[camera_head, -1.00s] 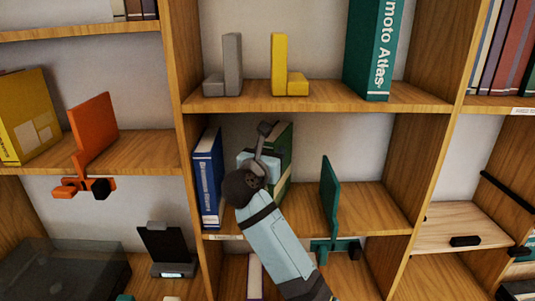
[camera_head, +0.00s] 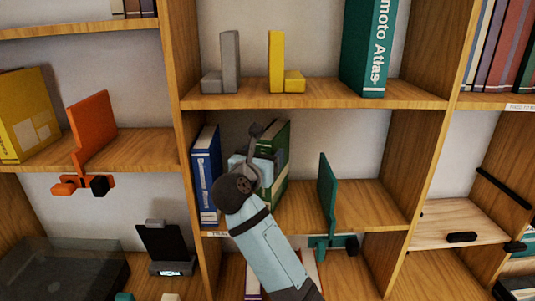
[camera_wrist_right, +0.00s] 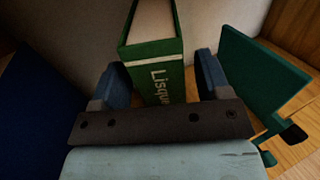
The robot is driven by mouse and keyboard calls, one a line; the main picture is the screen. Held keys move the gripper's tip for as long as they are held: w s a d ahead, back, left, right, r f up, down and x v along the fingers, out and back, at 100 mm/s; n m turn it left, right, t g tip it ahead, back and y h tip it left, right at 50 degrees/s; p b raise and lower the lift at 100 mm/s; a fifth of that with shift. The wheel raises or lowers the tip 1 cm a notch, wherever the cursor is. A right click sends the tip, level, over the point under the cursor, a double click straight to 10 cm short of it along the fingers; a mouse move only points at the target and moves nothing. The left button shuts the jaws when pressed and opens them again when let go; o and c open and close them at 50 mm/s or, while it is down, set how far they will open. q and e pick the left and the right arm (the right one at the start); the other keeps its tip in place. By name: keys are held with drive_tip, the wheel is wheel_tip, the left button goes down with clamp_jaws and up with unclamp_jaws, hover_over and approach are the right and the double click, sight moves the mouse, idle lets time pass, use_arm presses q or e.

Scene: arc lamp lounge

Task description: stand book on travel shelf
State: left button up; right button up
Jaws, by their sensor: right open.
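A green book (camera_head: 279,160) stands upright on the middle shelf (camera_head: 375,207), to the right of a blue book (camera_head: 207,175). In the right wrist view the green book (camera_wrist_right: 160,62) has its lettered spine toward me. My right gripper (camera_head: 252,165) reaches in to it; in the wrist view its blue fingers (camera_wrist_right: 162,82) are open, one on each side of the book, with a gap visible at the left finger. A teal bookend (camera_head: 327,195) stands apart to the right and also shows in the wrist view (camera_wrist_right: 262,85). The left gripper is not in view.
Grey (camera_head: 229,65) and yellow (camera_head: 277,65) bookends and a teal atlas (camera_head: 368,48) stand on the shelf above. An orange bookend (camera_head: 90,130) is at left. A vertical divider (camera_head: 411,155) bounds the shelf at right. Bare shelf lies around the teal bookend.

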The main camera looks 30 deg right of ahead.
drive_tip(key=b+v, duration=0.1)
drive_tip(key=v, duration=0.8)
drive_tip(key=shift+s+a+b, duration=0.2)
drive_tip(key=shift+a+b, duration=0.05)
drive_tip(key=shift+b, duration=0.15)
